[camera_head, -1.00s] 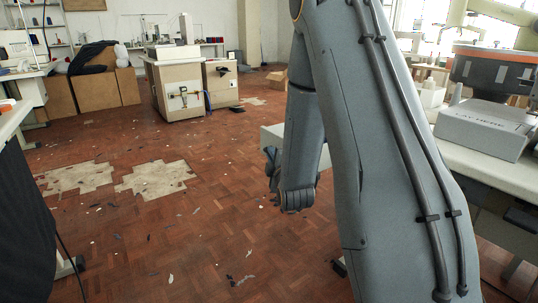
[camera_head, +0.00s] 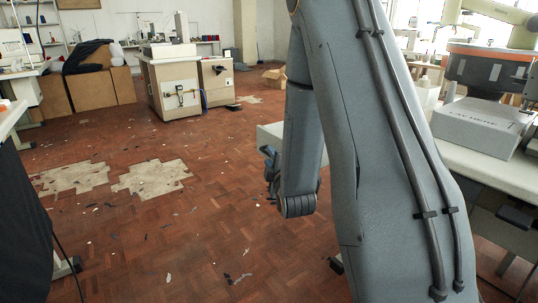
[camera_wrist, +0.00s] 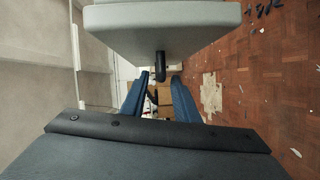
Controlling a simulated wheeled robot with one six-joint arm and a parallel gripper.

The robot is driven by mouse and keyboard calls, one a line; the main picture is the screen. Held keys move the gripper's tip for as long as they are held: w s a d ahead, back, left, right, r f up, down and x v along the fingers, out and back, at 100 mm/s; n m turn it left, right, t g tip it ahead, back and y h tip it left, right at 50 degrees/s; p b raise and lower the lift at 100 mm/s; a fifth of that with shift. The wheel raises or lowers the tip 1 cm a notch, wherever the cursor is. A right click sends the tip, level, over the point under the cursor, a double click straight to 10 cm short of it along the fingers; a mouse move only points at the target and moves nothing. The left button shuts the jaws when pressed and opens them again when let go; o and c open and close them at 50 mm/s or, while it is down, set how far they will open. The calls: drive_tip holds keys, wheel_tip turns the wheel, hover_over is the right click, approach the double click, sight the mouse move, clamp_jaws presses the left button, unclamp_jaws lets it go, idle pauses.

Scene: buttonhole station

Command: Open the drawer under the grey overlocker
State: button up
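In the wrist view a pale grey slab-like front (camera_wrist: 165,28) fills the top, with a short black handle-like part (camera_wrist: 160,66) hanging below its middle. I take this as the drawer, but cannot tell how far it is open. My gripper (camera_wrist: 160,78) has two blue fingers spread apart, with the handle-like part between and just beyond their tips; no contact shows. In the head view my gripper (camera_head: 271,170) is partly hidden by my arm, just below a pale grey block (camera_head: 269,138). The grey overlocker is not clearly identifiable.
A wooden cabinet (camera_head: 178,90) stands far behind. The parquet floor (camera_head: 200,220) at middle left is largely clear, with small scraps.

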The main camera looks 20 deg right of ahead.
drive_tip(key=shift+s+a+r+p, duration=0.1)
drive_tip(key=shift+s+a+p, duration=0.1)
drive_tip(key=shift+s, duration=0.95)
drive_tip(key=shift+s+a+r+p, duration=0.1)
drive_tip(key=shift+s+a, duration=0.1)
drive_tip(key=shift+s, duration=0.9)
drive_tip(key=shift+w+a, duration=0.1)
drive_tip(key=s+a+f+m+g+y, duration=0.2)
drive_tip(key=s+a+g, duration=0.15)
drive_tip(key=a, duration=0.65)
drive_tip(key=s+a+f+m+g+y, duration=0.15)
drive_tip(key=a+g, duration=0.25)
drive_tip(key=a, duration=0.5)
drive_tip(key=s+a+r+m+g, duration=0.15)
drive_tip(key=s+a+g, duration=0.3)
drive_tip(key=s, duration=0.75)
drive_tip(key=s+a+r+m+g, duration=0.15)
drive_tip(key=s+a+g, duration=0.35)
drive_tip(key=s, duration=0.7)
drive_tip(key=s+d+r+m+p, duration=0.2)
drive_tip(key=d+r+m+p, duration=0.1)
drive_tip(key=d+r+p, duration=0.5)
drive_tip(key=s+d+r+m+p, duration=0.2)
drive_tip(key=d+r+m+p, duration=0.2)
drive_tip(key=d+r+p, duration=0.4)
wheel_tip(320, 180, up, 6)
drive_tip(key=p, duration=0.9)
drive_tip(key=shift+s+d, duration=0.25)
drive_tip(key=shift+s, duration=0.15)
